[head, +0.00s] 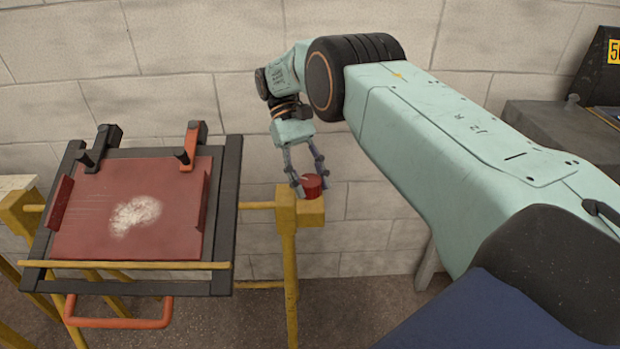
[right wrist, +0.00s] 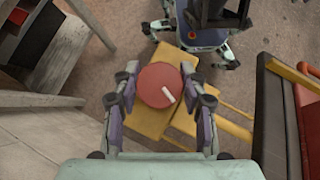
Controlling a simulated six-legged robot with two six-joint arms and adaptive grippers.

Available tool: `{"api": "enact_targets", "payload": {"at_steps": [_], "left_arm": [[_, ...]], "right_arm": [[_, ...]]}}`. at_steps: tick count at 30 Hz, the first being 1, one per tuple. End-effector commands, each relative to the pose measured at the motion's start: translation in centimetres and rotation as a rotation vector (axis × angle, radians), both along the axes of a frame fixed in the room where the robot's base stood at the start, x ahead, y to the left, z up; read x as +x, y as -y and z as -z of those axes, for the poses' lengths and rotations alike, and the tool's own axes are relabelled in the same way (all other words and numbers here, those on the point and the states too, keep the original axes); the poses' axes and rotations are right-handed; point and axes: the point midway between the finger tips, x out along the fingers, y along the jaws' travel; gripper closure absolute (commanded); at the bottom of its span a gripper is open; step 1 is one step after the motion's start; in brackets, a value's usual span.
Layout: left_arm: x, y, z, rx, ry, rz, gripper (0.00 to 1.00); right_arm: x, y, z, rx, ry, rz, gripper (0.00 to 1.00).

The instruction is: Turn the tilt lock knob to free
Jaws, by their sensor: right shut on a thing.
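The tilt lock knob is a round red knob (head: 313,185) on top of the yellow post at the right end of the frame bench (head: 286,245). In the right wrist view the knob (right wrist: 157,82) shows its round face with a short white mark toward its lower right. My right gripper (head: 308,188) reaches down over the knob with a finger on each side. It is shut on the knob, and its fingers (right wrist: 160,90) flank it in the right wrist view. My left gripper is not in view.
A dark frame (head: 228,215) holds a red panel (head: 85,225) with a pale patch, left of the knob. A black clamp (head: 107,140) and an orange clamp (head: 190,150) sit on its top edge. An orange handle (head: 120,323) hangs below. A grey bench (head: 545,125) stands at right.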

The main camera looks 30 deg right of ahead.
Motion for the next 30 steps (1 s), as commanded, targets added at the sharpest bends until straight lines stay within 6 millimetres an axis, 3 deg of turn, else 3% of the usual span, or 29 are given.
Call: {"api": "enact_targets", "payload": {"at_steps": [12,30], "left_arm": [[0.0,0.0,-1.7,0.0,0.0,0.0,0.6],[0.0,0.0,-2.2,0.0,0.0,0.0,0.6]], "right_arm": [[-0.1,-0.1,0.0,0.002,-0.001,-0.265,0.89],[0.0,-0.1,0.2,0.003,0.0,-0.344,0.89]]}}
